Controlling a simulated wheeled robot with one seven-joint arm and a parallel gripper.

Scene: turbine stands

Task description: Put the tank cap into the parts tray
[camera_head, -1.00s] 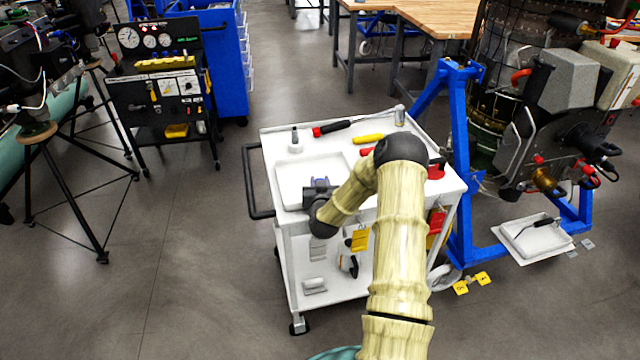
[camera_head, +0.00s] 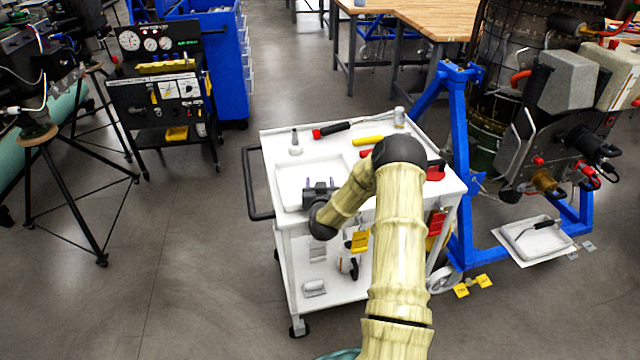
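The white parts tray (camera_head: 284,168) lies on top of the white cart, at its left side. My gripper (camera_head: 319,183) is over the tray's near right part, with its two fingers spread apart and nothing visible between them. No thing in view is clearly the tank cap. A small red piece (camera_head: 365,153) shows beside my arm, and a larger red piece (camera_head: 436,173) lies at the cart's right side; I cannot tell if either is the cap. My gripper and arm hide part of the tray and cart top.
A blue stand (camera_head: 459,150) with the engine is close on the right. Another tray (camera_head: 537,240) is on the floor.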

